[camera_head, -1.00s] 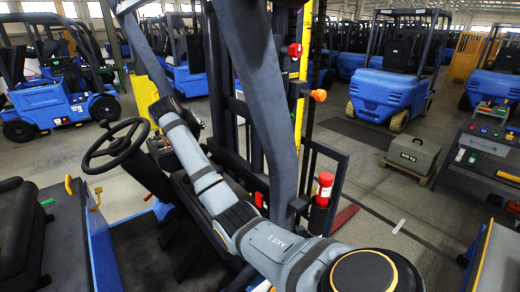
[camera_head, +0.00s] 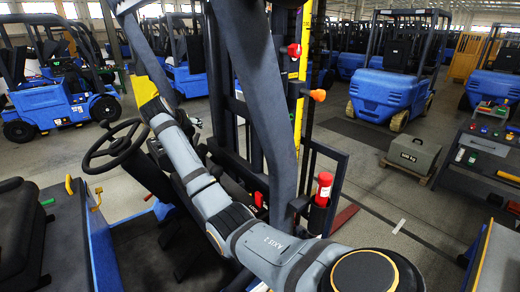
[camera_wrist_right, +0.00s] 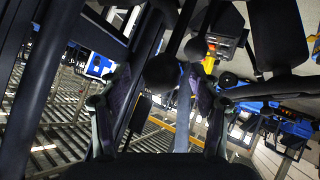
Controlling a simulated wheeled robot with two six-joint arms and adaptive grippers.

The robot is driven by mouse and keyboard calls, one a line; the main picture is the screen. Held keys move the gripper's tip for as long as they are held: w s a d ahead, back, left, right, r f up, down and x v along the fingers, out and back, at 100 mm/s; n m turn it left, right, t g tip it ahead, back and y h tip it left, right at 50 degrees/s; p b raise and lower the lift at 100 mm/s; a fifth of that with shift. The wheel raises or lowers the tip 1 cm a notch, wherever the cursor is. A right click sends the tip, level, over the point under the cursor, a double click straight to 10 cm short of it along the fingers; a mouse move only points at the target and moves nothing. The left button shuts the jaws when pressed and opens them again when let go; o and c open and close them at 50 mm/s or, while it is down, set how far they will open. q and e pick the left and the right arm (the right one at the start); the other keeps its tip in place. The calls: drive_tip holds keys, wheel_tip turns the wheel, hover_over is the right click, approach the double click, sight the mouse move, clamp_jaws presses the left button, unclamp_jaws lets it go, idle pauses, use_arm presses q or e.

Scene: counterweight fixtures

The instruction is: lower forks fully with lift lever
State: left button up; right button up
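My right arm reaches across the forklift cab in the head view, its wrist above the console (camera_head: 158,150) beside the steering wheel (camera_head: 115,146). My right gripper (camera_wrist_right: 160,88) shows in the wrist view with its two fingers apart. A dark round lever knob (camera_wrist_right: 162,71) appears between the fingertips; contact cannot be told. A second dark knob (camera_wrist_right: 195,48) is just beyond, to the right. Which one is the lift lever cannot be told. A reddish fork (camera_head: 345,216) lies low, near the floor, beyond the mast (camera_head: 303,90). My left gripper is not in view.
The seat (camera_head: 25,235) is at the left and cab posts cross the middle. A red-capped cylinder (camera_head: 324,188) stands beside the mast. A grey weight box (camera_head: 413,154) and a workbench (camera_head: 485,150) are at the right. Other forklifts (camera_head: 388,90) stand behind.

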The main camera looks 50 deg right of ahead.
drive_tip(key=v, duration=1)
drive_tip(key=shift+w+f, duration=0.1)
idle(0.7)
